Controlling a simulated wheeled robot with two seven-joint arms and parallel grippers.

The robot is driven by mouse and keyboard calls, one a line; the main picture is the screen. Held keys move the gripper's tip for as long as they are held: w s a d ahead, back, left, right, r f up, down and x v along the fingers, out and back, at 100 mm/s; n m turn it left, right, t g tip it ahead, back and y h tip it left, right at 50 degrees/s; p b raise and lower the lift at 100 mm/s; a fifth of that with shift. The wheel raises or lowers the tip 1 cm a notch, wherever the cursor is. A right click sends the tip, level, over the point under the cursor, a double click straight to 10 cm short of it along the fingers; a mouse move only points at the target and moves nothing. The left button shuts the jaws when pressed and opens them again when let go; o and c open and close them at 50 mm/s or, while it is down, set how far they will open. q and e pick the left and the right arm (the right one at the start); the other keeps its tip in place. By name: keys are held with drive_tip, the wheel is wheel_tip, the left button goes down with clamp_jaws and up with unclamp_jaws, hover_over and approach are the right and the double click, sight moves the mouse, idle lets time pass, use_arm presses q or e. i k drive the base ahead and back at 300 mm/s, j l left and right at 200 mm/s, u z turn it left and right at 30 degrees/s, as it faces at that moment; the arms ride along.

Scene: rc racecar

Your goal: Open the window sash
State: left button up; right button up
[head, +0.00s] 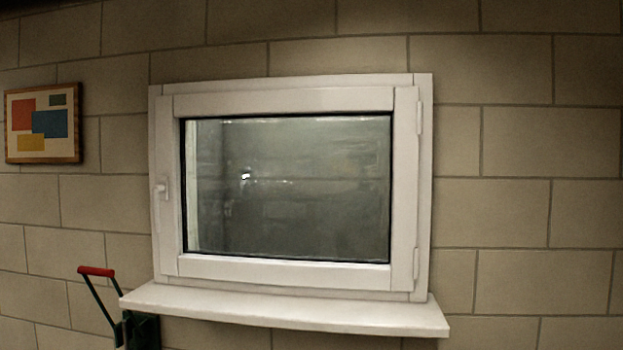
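The white window sash (290,271) sits in its white frame (423,180) on the block wall and looks closed. Its dark glass (290,190) shows faint reflections. A small white handle (161,190) is on the left side of the sash, with its lever pointing down. Two hinges show on the right side, an upper one (419,117) and a lower one (416,262). Neither of my grippers is in the head view.
A white sill (290,310) juts out below the window. A red-handled dark object (97,272) stands below left, near the sill's left end. A framed picture (43,122) hangs at the left. The wall (530,200) to the right is bare.

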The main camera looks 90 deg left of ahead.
sight(404, 105)
drive_tip(key=u, duration=0.85)
drive_tip(key=l+u, duration=0.1)
drive_tip(key=u, duration=0.8)
drive_tip(key=l+u, duration=0.1)
drive_tip(key=u, duration=0.75)
drive_tip(key=l+u, duration=0.1)
drive_tip(key=u, duration=0.35)
